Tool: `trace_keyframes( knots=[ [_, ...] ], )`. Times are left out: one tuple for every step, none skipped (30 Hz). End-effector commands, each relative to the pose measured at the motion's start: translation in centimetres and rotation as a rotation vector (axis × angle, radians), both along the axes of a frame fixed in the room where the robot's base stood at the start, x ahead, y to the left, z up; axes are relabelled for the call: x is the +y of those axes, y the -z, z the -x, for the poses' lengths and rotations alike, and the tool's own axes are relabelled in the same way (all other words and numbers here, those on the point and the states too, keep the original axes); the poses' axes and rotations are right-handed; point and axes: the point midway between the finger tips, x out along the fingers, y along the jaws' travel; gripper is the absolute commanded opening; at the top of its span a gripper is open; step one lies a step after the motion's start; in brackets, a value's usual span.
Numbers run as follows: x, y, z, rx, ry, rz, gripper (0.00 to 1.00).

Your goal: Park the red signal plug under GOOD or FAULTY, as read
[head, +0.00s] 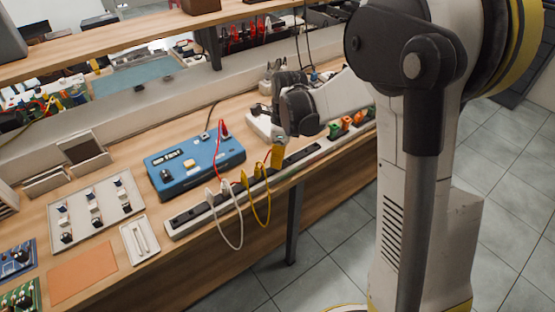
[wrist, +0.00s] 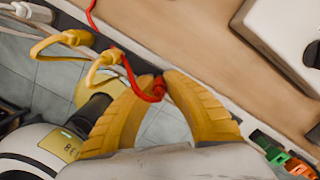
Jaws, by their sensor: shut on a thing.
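My gripper (head: 278,157) is over the front edge of the bench, above the long slotted strip (head: 205,208). In the wrist view its two yellow fingers (wrist: 160,88) are closed around the red signal plug (wrist: 155,90), and a red lead runs from the plug up past the top edge. The fingers hide part of the plug. A blue tester box (head: 195,162) with a small dark display stands behind the strip; I cannot read the display. A red lead (head: 217,152) rises from a plug at its top right. No GOOD or FAULTY lettering is legible.
White (head: 238,230) and yellow (head: 268,205) leads hang from the strip over the bench edge, left of my gripper. Green (head: 334,130) and orange (head: 346,123) pieces sit at the strip's right end. A tray of small parts (head: 62,212) and an orange mat (head: 82,273) lie left.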

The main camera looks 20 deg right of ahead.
Motion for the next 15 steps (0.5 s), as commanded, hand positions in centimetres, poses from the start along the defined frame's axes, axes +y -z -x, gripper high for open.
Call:
trace_keyframes(
  knots=[
    [0.00, 0.11, 0.00, 0.000, 0.000, 0.000, 0.00],
    [0.00, 0.14, 0.00, 0.000, 0.000, 0.000, 0.00],
    [0.00, 0.19, 0.00, 0.000, 0.000, 0.000, 0.00],
    [0.00, 0.23, 0.00, 0.000, 0.000, 0.000, 0.00],
    [0.00, 0.26, 0.00, 0.000, 0.000, 0.000, 0.00],
    [0.00, 0.31, 0.00, 0.000, 0.000, 0.000, 0.00],
    [0.00, 0.35, 0.00, 0.000, 0.000, 0.000, 0.00],
    [0.00, 0.38, 0.00, 0.000, 0.000, 0.000, 0.00],
    [0.00, 0.43, 0.00, 0.000, 0.000, 0.000, 0.00],
    [0.00, 0.47, 0.00, 0.000, 0.000, 0.000, 0.00],
    [-0.01, 0.50, 0.00, 0.000, 0.000, 0.000, 0.00],
    [0.00, 0.55, 0.00, 0.000, 0.000, 0.000, 0.00],
    [-0.01, 0.58, 0.00, 0.000, 0.000, 0.000, 0.00],
    [0.00, 0.60, 0.00, 0.000, 0.000, 0.000, 0.00],
    [0.00, 0.63, 0.00, 0.000, 0.000, 0.000, 0.00]
  ],
)
